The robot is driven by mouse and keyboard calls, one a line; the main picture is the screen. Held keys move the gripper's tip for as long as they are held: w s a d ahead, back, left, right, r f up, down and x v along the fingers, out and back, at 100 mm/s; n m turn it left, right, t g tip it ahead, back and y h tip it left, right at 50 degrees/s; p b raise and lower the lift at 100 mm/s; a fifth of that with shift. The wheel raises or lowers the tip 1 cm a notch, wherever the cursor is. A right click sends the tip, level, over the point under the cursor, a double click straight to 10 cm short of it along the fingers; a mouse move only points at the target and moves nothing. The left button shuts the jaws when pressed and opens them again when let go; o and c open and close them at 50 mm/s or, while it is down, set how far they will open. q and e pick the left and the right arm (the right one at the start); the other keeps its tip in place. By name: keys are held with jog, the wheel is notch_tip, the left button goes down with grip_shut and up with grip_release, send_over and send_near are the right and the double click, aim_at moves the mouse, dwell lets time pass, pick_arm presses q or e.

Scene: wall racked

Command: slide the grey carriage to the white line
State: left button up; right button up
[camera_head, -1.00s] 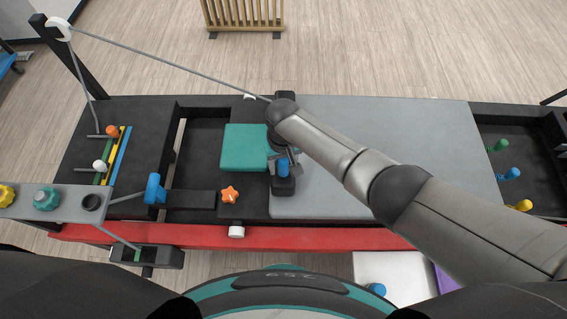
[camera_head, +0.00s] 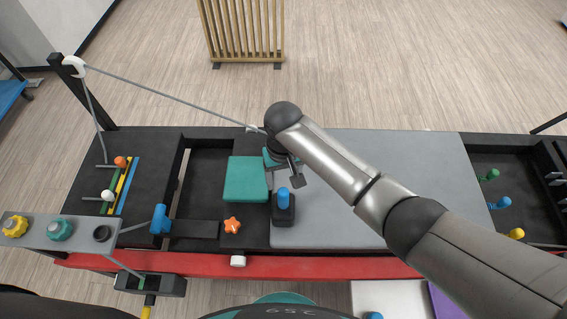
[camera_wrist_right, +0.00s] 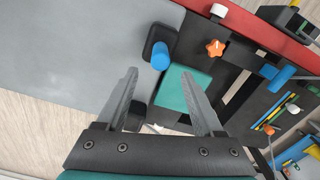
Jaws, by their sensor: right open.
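The grey carriage (camera_head: 350,215) is a flat pad in the middle of the long black frame. It also shows in the right wrist view (camera_wrist_right: 90,50). A black block (camera_head: 284,217) with an upright blue peg (camera_head: 284,199) stands at its left end; the peg also shows in the right wrist view (camera_wrist_right: 161,55). My right gripper (camera_head: 283,181) is open and empty, above the carriage's left end on the far side of the peg. Its fingers (camera_wrist_right: 157,75) point toward the peg but are not around it. I cannot make out a white line. My left gripper is not in view.
A teal pad (camera_head: 245,180) and an orange star knob (camera_head: 232,225) lie left of the carriage. Yellow and blue stripes (camera_head: 128,186) mark the black left end, near orange and white knobs. A red rail (camera_head: 330,266) runs along the near side. Coloured pegs (camera_head: 498,202) stand at right.

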jog(key=shift+r+p, duration=0.35)
jog(key=shift+r, duration=1.6)
jog(key=shift+s, duration=0.1)
